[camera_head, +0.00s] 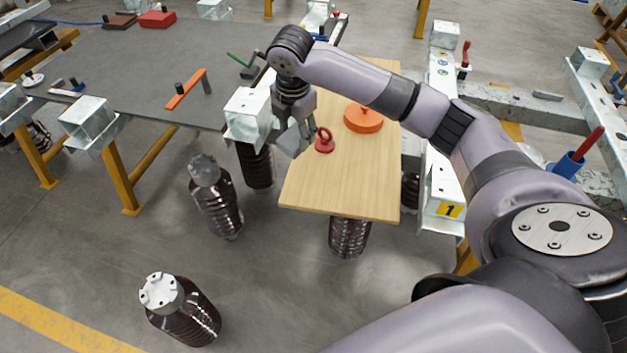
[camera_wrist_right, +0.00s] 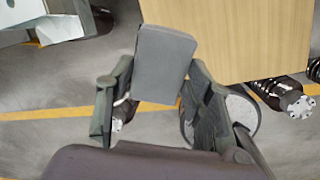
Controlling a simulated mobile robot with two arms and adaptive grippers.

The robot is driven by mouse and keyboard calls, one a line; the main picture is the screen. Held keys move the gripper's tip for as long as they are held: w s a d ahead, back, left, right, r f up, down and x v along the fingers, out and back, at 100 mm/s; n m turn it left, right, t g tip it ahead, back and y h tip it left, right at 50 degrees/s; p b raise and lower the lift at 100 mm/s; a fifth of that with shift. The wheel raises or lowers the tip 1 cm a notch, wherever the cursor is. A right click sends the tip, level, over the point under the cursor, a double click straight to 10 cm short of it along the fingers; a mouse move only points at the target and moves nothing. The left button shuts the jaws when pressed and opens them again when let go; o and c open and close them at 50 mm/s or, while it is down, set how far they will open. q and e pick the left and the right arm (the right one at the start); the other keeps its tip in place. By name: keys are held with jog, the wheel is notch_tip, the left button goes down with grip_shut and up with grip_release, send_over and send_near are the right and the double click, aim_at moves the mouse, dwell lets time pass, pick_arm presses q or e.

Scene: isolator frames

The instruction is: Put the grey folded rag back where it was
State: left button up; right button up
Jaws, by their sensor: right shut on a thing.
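The grey folded rag (camera_wrist_right: 165,60) shows in the right wrist view as a flat grey slab, between the fingertips of my right gripper (camera_wrist_right: 158,84). The gripper is shut on it. In the head view my right gripper (camera_head: 291,122) hangs down at the left edge of a light wooden board (camera_head: 350,185), with the grey rag (camera_head: 294,140) at its fingers. In the right wrist view the rag is left of the board's edge, and floor shows below it. My left gripper is in neither view.
On the board are a red eyebolt (camera_head: 325,143) and an orange disc (camera_head: 363,118). A grey table (camera_head: 130,65) stands to the left, with an orange bracket (camera_head: 187,91) on it. White metal blocks (camera_head: 247,112) and dark ribbed insulators (camera_head: 217,210) stand near the board.

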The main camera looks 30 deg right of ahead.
jog(key=s+d+r+g, duration=0.2)
jog(key=s+d+r, duration=0.15)
jog(key=r, duration=0.55)
jog(key=shift+y, duration=0.5)
jog(key=f, duration=1.3)
jog(key=a+f, duration=0.1)
jog(key=f, duration=0.5)
jog(key=shift+s+f+b, duration=0.1)
jog(key=shift+f+b, duration=0.3)
jog(key=o, duration=1)
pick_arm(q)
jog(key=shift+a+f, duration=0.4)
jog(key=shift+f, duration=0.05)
pick_arm(e)
jog(key=shift+o, duration=0.2)
notch_tip(320, 180, up, 12)
